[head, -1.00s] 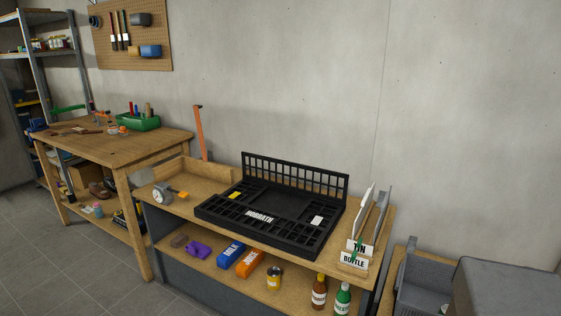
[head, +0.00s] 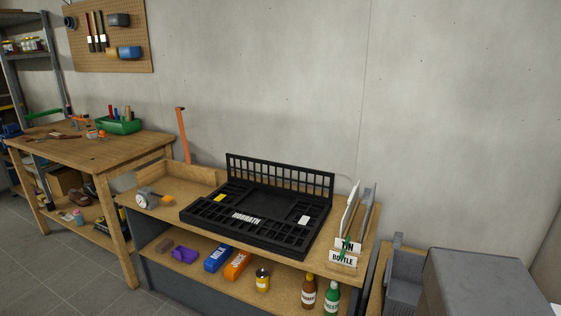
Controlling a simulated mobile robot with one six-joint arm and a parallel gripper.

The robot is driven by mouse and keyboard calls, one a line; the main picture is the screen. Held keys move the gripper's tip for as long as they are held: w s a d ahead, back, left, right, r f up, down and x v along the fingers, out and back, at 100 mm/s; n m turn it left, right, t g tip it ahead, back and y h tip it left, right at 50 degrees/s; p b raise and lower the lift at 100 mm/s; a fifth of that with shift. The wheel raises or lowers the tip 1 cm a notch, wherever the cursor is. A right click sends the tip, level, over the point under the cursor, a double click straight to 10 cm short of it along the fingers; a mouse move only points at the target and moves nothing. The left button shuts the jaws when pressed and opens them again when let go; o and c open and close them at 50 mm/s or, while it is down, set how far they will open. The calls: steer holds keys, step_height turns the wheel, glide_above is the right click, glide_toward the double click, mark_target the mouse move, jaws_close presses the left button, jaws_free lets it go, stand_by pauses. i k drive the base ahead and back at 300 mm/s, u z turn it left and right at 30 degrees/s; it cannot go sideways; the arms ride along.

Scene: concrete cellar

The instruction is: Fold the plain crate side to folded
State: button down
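A black folding crate (head: 252,241) lies on the wooden top of a low bench. Its back side (head: 281,177) is a plain grid panel standing upright along the rear edge. The front side (head: 225,219), with a white lettered label, lies folded down flat. The other sides also look folded down inside. A yellow tag (head: 220,198) and a white tag (head: 304,220) lie on the crate's left and right parts. My gripper is not in view.
The bench top (head: 150,215) has a small dial device (head: 147,199) at left. Signs reading TIN and BOTTLE (head: 343,257) stand at right. Bottles and boxes fill the shelf below. A workbench (head: 95,150) stands left, a grey box (head: 475,285) right.

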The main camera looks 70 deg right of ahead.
mark_target(299, 169)
steer(key=i, duration=2.7)
steer(key=u, duration=0.85)
steer(key=k, duration=0.15)
steer(key=z, duration=3.4)
